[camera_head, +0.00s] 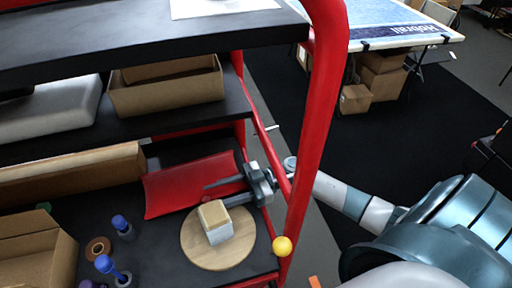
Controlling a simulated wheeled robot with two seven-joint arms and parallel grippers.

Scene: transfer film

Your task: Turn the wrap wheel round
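The wrap wheel (192,246) is a round, light wooden disc lying flat on the lower dark shelf. A small box (215,222) with a tan top and pale sides stands on it. My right gripper (210,195) reaches in from the right, past the red post. Its two dark fingers are spread apart with nothing seen between them. They lie just behind the box, over the far side of the wheel; whether they touch the box or wheel I cannot tell. My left gripper is not in view.
A red sheet (172,192) lies behind the gripper. The red post (315,130) and a yellow ball (282,246) are close to my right arm. Blue-topped items (121,225) and a brown ring (98,249) stand left of the wheel. Cardboard trays and shelves are above.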

